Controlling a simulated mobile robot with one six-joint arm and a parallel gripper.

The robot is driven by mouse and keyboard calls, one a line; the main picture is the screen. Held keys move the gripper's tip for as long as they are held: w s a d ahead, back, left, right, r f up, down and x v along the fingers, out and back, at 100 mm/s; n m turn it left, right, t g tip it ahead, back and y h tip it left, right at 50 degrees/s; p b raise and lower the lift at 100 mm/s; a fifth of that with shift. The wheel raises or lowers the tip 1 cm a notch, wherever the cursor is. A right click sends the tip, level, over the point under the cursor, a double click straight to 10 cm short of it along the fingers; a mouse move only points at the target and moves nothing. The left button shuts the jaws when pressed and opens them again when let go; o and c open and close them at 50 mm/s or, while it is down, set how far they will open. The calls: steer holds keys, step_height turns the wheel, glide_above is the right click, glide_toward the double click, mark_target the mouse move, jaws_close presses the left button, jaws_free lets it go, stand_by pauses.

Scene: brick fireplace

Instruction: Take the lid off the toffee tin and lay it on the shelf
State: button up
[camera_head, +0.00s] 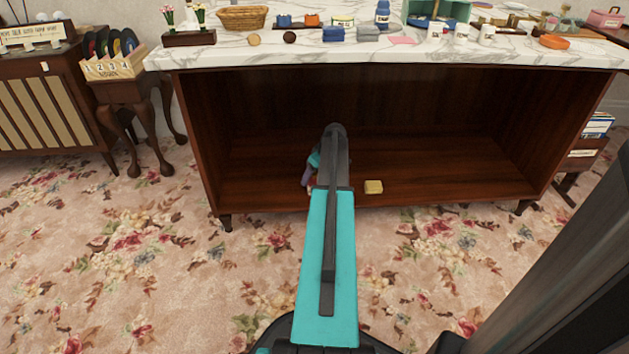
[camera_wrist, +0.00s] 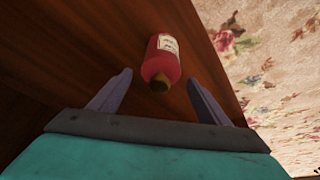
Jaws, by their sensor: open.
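The dark wooden shelf (camera_head: 440,165) is the open lower floor of the marble-topped cabinet. My gripper (camera_head: 308,178) is low at this shelf, mostly hidden behind my arm. In the wrist view my gripper (camera_wrist: 159,76) is open, its two fingers apart with nothing held. A red bottle-like thing (camera_wrist: 160,62) with a pale label and a dark yellowish end shows between and beyond the fingertips, on the wood. I cannot tell how far away it is.
The marble top (camera_head: 400,55) holds a wicker basket (camera_head: 242,17), white labelled containers (camera_head: 462,31) and an orange item (camera_head: 554,42). The shelf's right half is mostly clear. Floral carpet (camera_head: 440,270) lies in front.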

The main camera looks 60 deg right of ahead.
stand_by(0.4)
steer(key=c, duration=1.1)
steer(key=shift+r, duration=0.2)
steer(key=shift+r+p, duration=0.65)
steer(key=shift+r, duration=0.15)
step_height(320, 180, up, 2)
steer(key=shift+r+p, duration=0.1)
steer(key=shift+p, duration=0.6)
steer(key=s+p, duration=0.1)
steer(key=s, duration=0.4)
steer(key=s+p, duration=0.2)
steer(key=s, duration=0.3)
steer(key=s+r+p, duration=0.1)
steer(key=s, duration=0.5)
steer(key=shift+p, duration=0.3)
